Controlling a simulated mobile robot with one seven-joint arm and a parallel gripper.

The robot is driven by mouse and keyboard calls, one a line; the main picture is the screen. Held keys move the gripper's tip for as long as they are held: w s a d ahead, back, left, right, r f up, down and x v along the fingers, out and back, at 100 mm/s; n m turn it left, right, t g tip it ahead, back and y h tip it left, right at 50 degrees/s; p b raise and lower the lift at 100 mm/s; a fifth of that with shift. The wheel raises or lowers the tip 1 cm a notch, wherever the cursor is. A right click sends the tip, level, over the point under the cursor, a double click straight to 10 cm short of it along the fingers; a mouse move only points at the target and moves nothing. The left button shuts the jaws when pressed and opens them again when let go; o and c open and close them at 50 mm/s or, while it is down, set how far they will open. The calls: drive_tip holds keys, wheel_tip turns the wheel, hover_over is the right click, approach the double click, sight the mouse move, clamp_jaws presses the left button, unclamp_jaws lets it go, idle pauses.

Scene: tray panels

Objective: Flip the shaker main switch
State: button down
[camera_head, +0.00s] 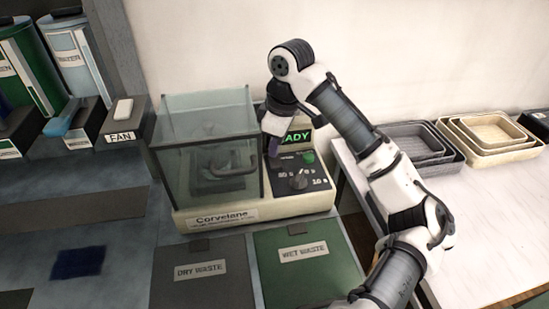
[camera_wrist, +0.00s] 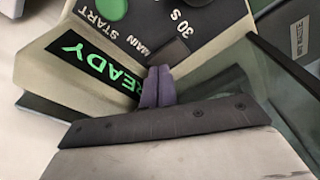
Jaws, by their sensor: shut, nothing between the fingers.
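The shaker (camera_head: 265,217) is a cream machine labelled Corvelane with a clear box on its left and a dark control panel (camera_head: 312,181) on its right. Its display (camera_head: 296,138) is lit green; the wrist view shows the word READY (camera_wrist: 95,65). The main switch (camera_wrist: 170,53) is a dark rocker beside the label MAIN in the wrist view; in the head view I cannot make it out. My gripper (camera_head: 272,148) points down at the panel's left edge, shut and empty. In the wrist view its purple fingertips (camera_wrist: 159,72) are right by the switch; I cannot tell whether they touch.
A green START button (camera_head: 308,156) and a knob (camera_head: 299,180) share the panel. The clear box (camera_head: 208,145) stands close left of my gripper. Dry waste (camera_head: 200,270) and wet waste (camera_head: 303,262) lids lie in front. Stacked trays (camera_head: 492,134) stand right.

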wheel_tip(320, 180, up, 6)
drive_tip(key=p, duration=0.6)
drive_tip(key=shift+r, duration=0.2)
idle(0.3)
